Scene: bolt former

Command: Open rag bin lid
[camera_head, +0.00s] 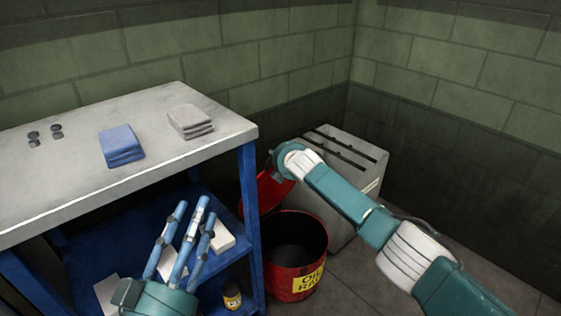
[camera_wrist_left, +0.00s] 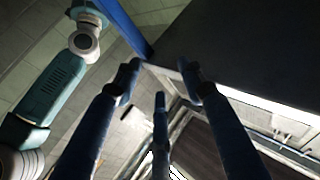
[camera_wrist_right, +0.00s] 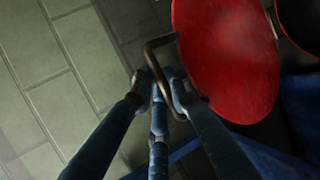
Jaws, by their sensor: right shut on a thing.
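The red rag bin (camera_head: 298,262) stands on the floor to the right of the blue bench leg, with a yellow label on its front. Its top is uncovered and the dark inside shows. The red lid (camera_head: 272,190) is tilted up behind the opening. In the right wrist view the lid (camera_wrist_right: 228,60) shows as a red disc with a dark bent handle (camera_wrist_right: 152,62). My right gripper (camera_wrist_right: 158,88) is shut on that handle; in the head view my arm hides it. My left gripper (camera_head: 190,215) is open and empty in front of the bench's lower shelf.
The grey bench top (camera_head: 60,190) holds a blue folded cloth stack (camera_head: 121,145), a grey cloth stack (camera_head: 190,121) and several small dark parts. A grey slotted cabinet (camera_head: 350,160) stands behind the bin. A small jar (camera_head: 232,297) is on the lower shelf.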

